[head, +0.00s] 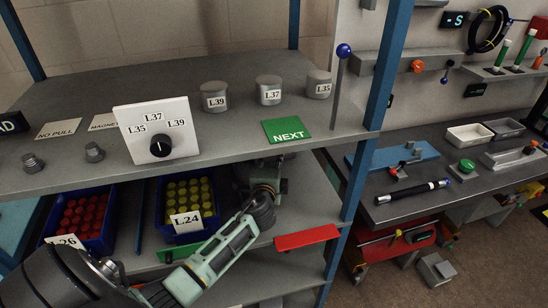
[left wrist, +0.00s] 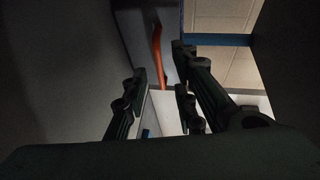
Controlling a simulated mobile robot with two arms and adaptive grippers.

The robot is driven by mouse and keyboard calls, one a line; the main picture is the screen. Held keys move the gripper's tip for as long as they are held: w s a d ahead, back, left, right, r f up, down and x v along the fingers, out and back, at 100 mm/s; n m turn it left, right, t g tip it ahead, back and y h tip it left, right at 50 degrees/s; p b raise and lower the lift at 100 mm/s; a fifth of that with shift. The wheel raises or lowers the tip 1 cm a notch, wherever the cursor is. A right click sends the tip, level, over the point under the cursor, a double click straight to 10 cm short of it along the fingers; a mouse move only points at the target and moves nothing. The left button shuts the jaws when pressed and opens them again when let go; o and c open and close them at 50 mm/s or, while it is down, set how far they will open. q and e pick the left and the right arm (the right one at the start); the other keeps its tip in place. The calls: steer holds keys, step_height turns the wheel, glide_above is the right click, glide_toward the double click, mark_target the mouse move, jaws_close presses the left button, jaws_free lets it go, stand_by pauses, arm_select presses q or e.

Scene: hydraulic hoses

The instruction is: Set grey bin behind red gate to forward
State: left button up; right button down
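The red gate (head: 305,237) is a flat red bar at the front of the lower shelf, right of my left arm. No grey bin shows clearly behind it in the head view. My left gripper (head: 262,178) reaches in under the upper shelf, left of the gate, and its tip is partly hidden by the shelf edge. In the left wrist view my left gripper (left wrist: 160,95) has its fingers apart with nothing between them. Beyond them is a grey box-like surface (left wrist: 135,30) with a curved orange strip (left wrist: 157,50); I cannot tell whether it is the bin. My right gripper is not in view.
Blue bins with red caps (head: 80,215) and yellow caps (head: 188,195) stand left of my arm on the lower shelf. The upper shelf (head: 230,135) holds a dial panel (head: 155,130), several grey knobs and a green NEXT plate (head: 287,131). A blue post (head: 385,70) stands right.

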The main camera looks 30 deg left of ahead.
mark_target(274, 158)
arm_select(q)
steer(key=x, duration=0.3)
steer(key=shift+w+a+f, duration=0.15)
steer(key=shift+w+f, duration=0.05)
steer(key=shift+w+a, duration=0.1)
steer(key=shift+w, duration=0.1)
steer(key=c, duration=0.6)
jaws_close()
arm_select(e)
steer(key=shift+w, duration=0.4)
